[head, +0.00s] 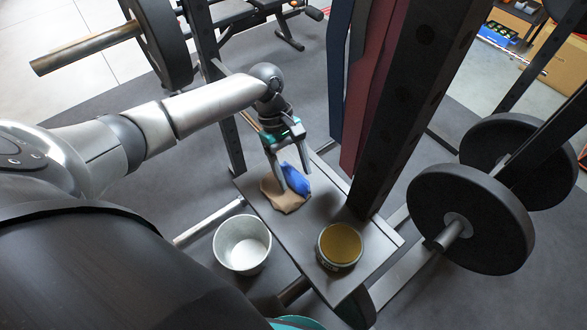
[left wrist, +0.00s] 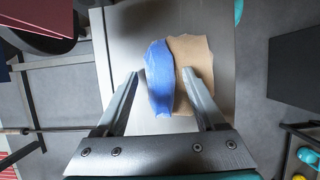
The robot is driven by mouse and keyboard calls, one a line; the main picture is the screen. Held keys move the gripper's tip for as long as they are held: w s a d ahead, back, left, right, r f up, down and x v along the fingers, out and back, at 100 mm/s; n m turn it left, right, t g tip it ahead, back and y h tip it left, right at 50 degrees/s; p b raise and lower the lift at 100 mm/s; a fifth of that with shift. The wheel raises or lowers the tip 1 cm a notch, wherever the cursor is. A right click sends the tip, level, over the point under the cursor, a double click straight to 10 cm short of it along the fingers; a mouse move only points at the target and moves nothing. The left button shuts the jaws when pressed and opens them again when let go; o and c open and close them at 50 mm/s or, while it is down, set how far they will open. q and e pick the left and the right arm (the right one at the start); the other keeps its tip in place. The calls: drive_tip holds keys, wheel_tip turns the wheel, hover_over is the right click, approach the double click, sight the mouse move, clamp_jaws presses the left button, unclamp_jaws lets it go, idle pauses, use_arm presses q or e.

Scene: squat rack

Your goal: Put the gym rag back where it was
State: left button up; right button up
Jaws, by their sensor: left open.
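A blue cloth (head: 294,178) lies on a tan cloth (head: 282,196) on a grey bench-like platform (head: 375,255). Which of the two is the gym rag I cannot tell. In the left wrist view the blue cloth (left wrist: 159,82) lies lengthwise between the fingers, and the tan cloth (left wrist: 192,55) shows to its right. My left gripper (head: 296,178) is open and points down at the cloths. In the left wrist view the left gripper (left wrist: 160,74) has its fingertips apart on either side of the blue cloth. Contact is unclear. My right gripper is not seen.
A white bucket (head: 242,244) stands beside the platform's left edge. A round container with a yellowish top (head: 339,246) stands on the platform. A dark rack upright (head: 400,110) rises close on the right, with weight plates (head: 470,218) beyond.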

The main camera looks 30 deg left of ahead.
use_arm(q)
drive_tip(key=shift+r, duration=0.1)
drive_tip(key=p+v, duration=0.2)
drive_tip(key=v, duration=1)
drive_tip(key=shift+s, duration=0.1)
